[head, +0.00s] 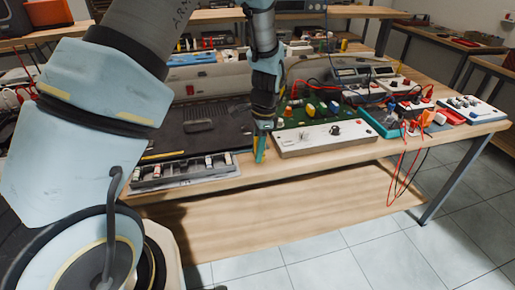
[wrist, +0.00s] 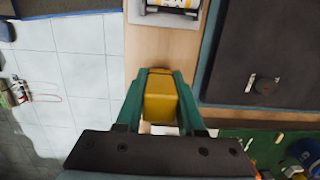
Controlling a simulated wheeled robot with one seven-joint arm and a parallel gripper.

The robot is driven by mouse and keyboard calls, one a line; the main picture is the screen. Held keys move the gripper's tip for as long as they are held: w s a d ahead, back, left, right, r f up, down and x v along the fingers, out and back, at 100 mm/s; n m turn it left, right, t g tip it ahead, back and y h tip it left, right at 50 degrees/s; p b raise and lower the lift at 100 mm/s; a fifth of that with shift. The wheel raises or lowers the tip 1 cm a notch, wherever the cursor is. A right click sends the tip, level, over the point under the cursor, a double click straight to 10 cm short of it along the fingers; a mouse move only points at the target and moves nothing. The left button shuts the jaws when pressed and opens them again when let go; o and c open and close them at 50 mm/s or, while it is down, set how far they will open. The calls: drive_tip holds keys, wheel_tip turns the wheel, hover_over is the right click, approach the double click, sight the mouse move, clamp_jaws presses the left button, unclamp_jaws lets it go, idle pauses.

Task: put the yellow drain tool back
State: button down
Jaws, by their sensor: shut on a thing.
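The yellow drain tool (wrist: 160,98) shows in the wrist view as a blocky yellow piece between the two green fingers of my gripper (wrist: 160,85). In the head view, my gripper (head: 260,152) points down over the front edge of the bench, between the dark mat and the white-fronted unit. The tool can hardly be made out there. I cannot tell whether the tool touches the bench.
A grey tray (head: 185,180) with several small cylinders lies left of my gripper. A dark mat (head: 215,135) lies behind it. A white-fronted unit (head: 325,138) with a green board is close on the right. Red and black cables (head: 403,170) hang over the bench edge farther right.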

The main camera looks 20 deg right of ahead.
drive_tip(key=shift+f, duration=0.15)
drive_tip(key=c, duration=0.5)
unclamp_jaws()
drive_tip(key=r+b, duration=0.1)
drive_tip(key=r, duration=0.3)
drive_tip(key=d+r+b, duration=0.1)
drive_tip(key=r, duration=0.3)
drive_tip(key=r+b, duration=0.1)
drive_tip(key=r, duration=0.3)
drive_tip(key=shift+s+d+r, duration=0.1)
drive_tip(key=shift+d+r, duration=0.05)
drive_tip(key=shift+d, duration=0.05)
drive_tip(key=w+a+n+h, duration=0.15)
drive_tip(key=a+n, duration=0.55)
drive_tip(key=a, duration=0.7)
drive_tip(key=s+a+n, duration=0.1)
drive_tip(key=a+n, duration=0.2)
drive_tip(key=a, duration=0.2)
drive_tip(key=s+a+n+t, duration=0.1)
drive_tip(key=s+a+n, duration=0.1)
drive_tip(key=a+n, duration=0.2)
drive_tip(key=s+a+n, duration=0.2)
drive_tip(key=a+n, duration=0.2)
drive_tip(key=a, duration=0.4)
drive_tip(key=shift+s+a, duration=0.1)
drive_tip(key=shift+s, duration=0.1)
